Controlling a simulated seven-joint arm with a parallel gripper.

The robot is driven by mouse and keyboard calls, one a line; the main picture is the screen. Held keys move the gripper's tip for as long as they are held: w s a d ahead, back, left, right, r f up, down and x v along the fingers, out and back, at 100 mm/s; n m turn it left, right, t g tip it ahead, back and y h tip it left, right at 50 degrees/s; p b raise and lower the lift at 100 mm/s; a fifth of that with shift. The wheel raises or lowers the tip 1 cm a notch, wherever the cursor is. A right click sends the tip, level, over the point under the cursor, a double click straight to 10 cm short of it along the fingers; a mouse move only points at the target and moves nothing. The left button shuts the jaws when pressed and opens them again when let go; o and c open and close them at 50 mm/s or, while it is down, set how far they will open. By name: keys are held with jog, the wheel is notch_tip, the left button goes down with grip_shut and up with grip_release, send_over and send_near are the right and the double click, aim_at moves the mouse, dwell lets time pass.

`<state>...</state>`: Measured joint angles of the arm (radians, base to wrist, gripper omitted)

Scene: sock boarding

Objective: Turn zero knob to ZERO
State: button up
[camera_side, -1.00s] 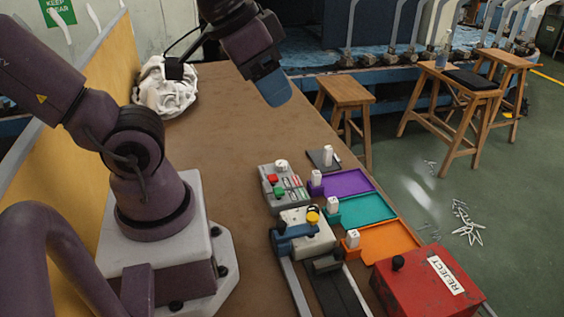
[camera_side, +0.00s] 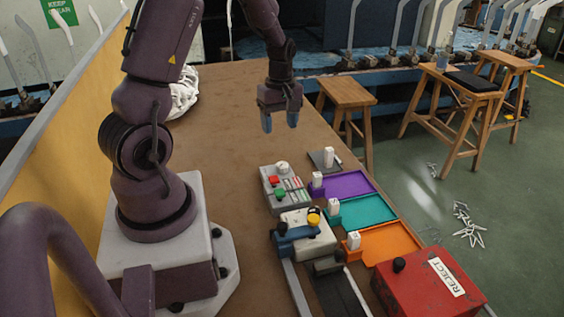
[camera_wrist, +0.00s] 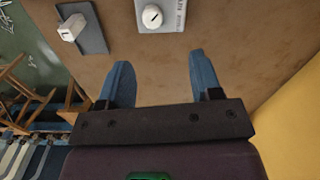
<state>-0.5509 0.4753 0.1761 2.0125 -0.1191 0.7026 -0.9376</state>
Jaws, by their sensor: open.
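The white round knob (camera_side: 282,167) sits at the far end of the grey control box (camera_side: 266,185), which also carries a red and a green button. In the wrist view the knob (camera_wrist: 152,16) shows a short dark mark on its face, slightly slanted. Lettering on the panel beside it is too small to read. My gripper (camera_side: 280,120) is open and empty, pointing down above the table, beyond the knob and clear of it. In the wrist view the two blue fingers (camera_wrist: 159,64) are spread wide, with the knob ahead of them near the top edge.
A dark plate with a white block (camera_side: 328,156) lies right of the control box. Purple (camera_side: 348,183), teal (camera_side: 368,210) and orange (camera_side: 390,241) trays line the right edge near a red REJECT box (camera_side: 426,282). A yellow-knobbed fixture (camera_side: 313,218) stands in front. Bare table surrounds my gripper.

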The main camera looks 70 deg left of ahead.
aim_at(282, 164)
jog(key=shift+n, duration=0.9)
jog(key=f, duration=1.2)
jog(key=shift+w+a+f, duration=0.2)
jog(key=shift+w+f, duration=0.05)
jog(key=shift+w, duration=0.15)
jog(key=c, duration=0.9)
